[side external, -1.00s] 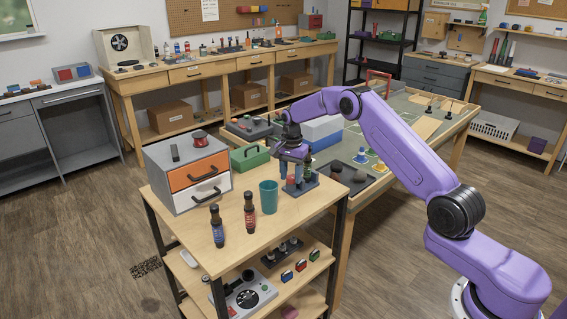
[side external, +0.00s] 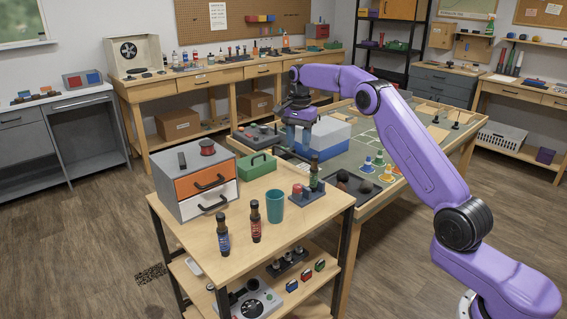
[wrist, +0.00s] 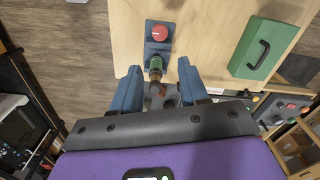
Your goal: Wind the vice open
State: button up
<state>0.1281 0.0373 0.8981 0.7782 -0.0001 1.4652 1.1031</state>
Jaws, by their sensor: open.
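I cannot make out a vice for certain in either view. My gripper (side external: 299,147) is raised over the back of the small cart, near the blue-and-white box. Its two blue fingers stand apart in the wrist view (wrist: 160,68), with nothing held. A grey-blue block with a red round part (wrist: 159,32) lies below and beyond the fingers; it also shows on the cart (side external: 299,191).
The cart top (side external: 262,228) also holds a grey drawer unit (side external: 192,180), a green handled box (side external: 257,165), a teal cup (side external: 275,206) and two sauce bottles (side external: 256,222). The blue-and-white box (side external: 325,137) stands on the bench behind. A dark tray (side external: 356,187) lies to the right.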

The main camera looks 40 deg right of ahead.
jog(key=s+a+r+n, duration=0.2)
jog(key=s+a+n, duration=0.4)
jog(key=a, duration=0.3)
jog(key=s+a+r+n, duration=0.3)
jog(key=s+a+n, duration=0.3)
jog(key=s+a, duration=0.3)
jog(key=shift+a, duration=0.65)
jog(key=shift+s+r, duration=0.1)
jog(key=shift+r, duration=0.05)
jog(key=s+a+f+n, duration=0.2)
jog(key=s+n, duration=0.6)
jog(key=s, duration=1)
jog(key=s+d+f+n, duration=0.2)
jog(key=s+d+n, duration=0.1)
jog(key=s, duration=0.4)
jog(key=s+d+f+n, duration=0.2)
jog(key=s+n, duration=0.2)
jog(key=s, duration=0.3)
jog(key=shift+s+d+f, duration=0.15)
jog(key=shift+s+d, duration=0.1)
jog(key=shift+d, duration=0.15)
